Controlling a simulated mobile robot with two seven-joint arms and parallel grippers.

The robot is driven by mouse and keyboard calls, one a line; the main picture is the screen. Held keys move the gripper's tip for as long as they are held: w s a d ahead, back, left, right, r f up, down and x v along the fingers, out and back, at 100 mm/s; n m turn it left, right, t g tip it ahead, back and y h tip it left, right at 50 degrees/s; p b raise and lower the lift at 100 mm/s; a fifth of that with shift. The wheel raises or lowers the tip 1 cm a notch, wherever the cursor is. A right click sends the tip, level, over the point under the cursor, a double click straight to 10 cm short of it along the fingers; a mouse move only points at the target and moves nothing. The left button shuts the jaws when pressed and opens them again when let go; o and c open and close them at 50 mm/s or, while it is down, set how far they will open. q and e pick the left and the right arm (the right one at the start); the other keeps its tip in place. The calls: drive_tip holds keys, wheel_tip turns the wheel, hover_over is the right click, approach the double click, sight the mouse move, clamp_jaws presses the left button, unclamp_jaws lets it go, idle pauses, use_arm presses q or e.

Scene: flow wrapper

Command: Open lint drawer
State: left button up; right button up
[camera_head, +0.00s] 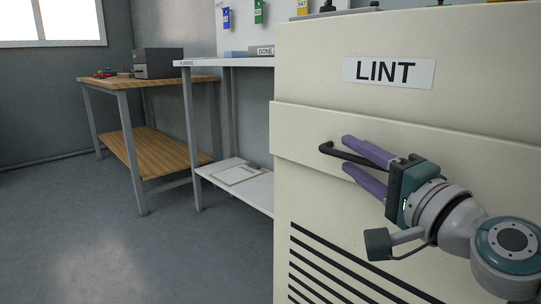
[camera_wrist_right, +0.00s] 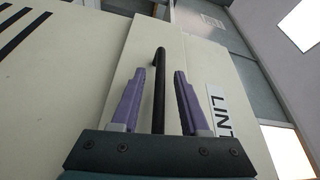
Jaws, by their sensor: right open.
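The lint drawer (camera_head: 300,133) is a cream panel on the front of a cream machine, below a white label reading LINT (camera_head: 388,72). Its black bar handle (camera_head: 332,151) runs across the panel. My right gripper (camera_head: 346,154) is open at the handle, with one purple finger above the bar and one below it. Part of the handle is hidden behind the upper finger in the head view. My left gripper is not in view.
Black vent slots (camera_head: 340,275) lie below the drawer. A white shelf table (camera_head: 235,62) stands close to the machine's left side. A wooden workbench (camera_head: 125,82) with a grey box (camera_head: 158,63) stands farther back. The floor (camera_head: 90,225) at left is clear.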

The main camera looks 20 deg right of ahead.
drive_tip(key=shift+c, duration=0.4)
clamp_jaws()
idle(0.9)
